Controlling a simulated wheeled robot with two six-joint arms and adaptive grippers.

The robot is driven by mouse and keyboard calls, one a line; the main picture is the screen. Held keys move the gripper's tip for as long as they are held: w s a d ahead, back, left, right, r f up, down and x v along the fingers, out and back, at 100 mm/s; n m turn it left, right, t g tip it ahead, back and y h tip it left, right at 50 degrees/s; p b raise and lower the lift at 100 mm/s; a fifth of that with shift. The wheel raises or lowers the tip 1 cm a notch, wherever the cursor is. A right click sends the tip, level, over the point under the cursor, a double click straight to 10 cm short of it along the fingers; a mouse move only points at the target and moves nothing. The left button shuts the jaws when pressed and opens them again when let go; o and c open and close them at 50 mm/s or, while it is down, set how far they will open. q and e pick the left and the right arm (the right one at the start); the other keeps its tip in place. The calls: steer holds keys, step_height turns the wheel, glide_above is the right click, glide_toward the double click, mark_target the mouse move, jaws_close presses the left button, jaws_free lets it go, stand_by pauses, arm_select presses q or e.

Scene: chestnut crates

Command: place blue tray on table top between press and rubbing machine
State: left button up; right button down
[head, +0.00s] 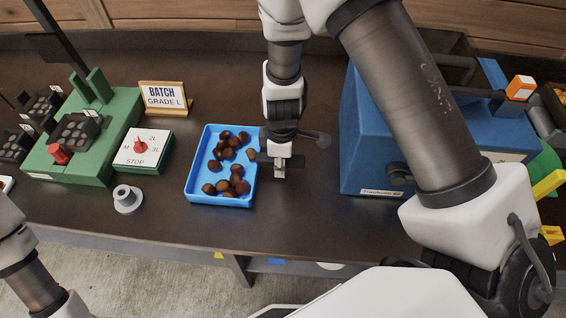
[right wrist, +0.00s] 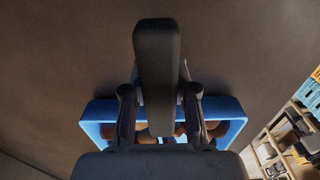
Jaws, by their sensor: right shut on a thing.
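The blue tray (head: 193,186) holds several brown chestnuts (head: 230,165). It is at table level or close to it, between a green machine (head: 122,108) on the left and a large blue machine (head: 362,135) on the right. I cannot tell which is the press and which the rubbing machine. My right gripper (head: 277,166) is shut on the tray's right wall. In the right wrist view, my right gripper (right wrist: 160,128) covers the middle of the tray (right wrist: 100,110). My left gripper is out of view; only part of its arm shows at the lower left.
A "BATCH GRADE L" sign (head: 165,97) and a dial box reading "STOP" (head: 142,150) stand left of the tray. A small grey round piece (head: 127,198) lies near the front edge. The dark table (head: 310,215) is bare between the tray and the blue machine.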

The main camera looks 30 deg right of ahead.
steer(key=shift+w+f, duration=0.1)
steer(key=shift+f, duration=0.1)
steer(key=shift+a+r, duration=0.15)
steer(key=shift+a, duration=0.05)
steer(key=c, duration=0.9)
jaws_free()
steer(key=shift+d+f, duration=0.1)
steer(key=shift+f, duration=0.1)
step_height(320, 180, up, 12)
steer(key=shift+r, duration=0.2)
